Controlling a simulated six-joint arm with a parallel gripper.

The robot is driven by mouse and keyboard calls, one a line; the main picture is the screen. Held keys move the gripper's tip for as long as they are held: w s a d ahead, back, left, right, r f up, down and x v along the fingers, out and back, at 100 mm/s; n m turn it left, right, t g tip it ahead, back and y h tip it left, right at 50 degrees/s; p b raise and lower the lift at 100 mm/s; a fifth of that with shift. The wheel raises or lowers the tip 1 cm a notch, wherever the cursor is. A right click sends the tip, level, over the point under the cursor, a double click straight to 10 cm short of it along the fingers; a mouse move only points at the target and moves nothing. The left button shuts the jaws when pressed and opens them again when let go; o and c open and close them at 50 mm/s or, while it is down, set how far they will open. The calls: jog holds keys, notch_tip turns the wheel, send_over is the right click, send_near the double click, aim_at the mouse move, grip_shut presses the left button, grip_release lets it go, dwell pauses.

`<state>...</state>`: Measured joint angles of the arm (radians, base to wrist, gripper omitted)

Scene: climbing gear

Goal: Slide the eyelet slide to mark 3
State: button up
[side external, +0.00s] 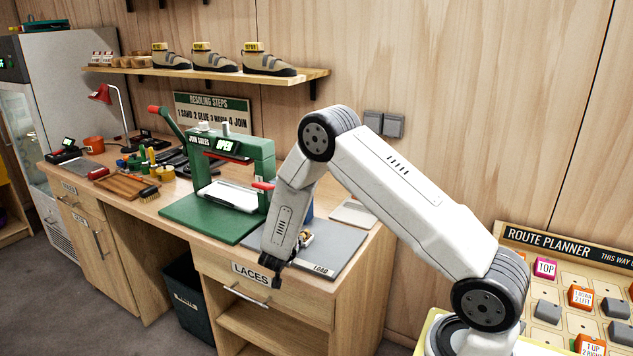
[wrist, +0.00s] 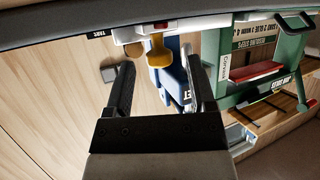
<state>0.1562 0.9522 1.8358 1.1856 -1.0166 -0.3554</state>
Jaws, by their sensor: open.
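A blue device (wrist: 187,75) with lettering ending in "ET" shows in the wrist view, with a gold-coloured part (wrist: 158,50) on its near side. I cannot tell which part is the eyelet slide, and I cannot read a mark 3. In the side view my arm hides most of this device; a bit of blue (side external: 308,212) and a small gold piece (side external: 306,238) show beside it. My gripper (side external: 275,272) is low over the bench front, above the LACES drawer. In the wrist view its two dark fingers (wrist: 157,60) are wide apart, with the gold part seen between them; contact is not visible.
A grey plate marked LOAD (side external: 345,252) lies right of my gripper. The green sole press (side external: 240,160) on its green base stands to the left, with a raised red-handled lever. Tools crowd the bench's far left. A route planner board (side external: 560,265) is at the right.

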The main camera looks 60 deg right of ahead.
jog(key=shift+w+d+f, duration=0.15)
jog(key=shift+d, duration=0.25)
grip_shut()
dwell(1.3)
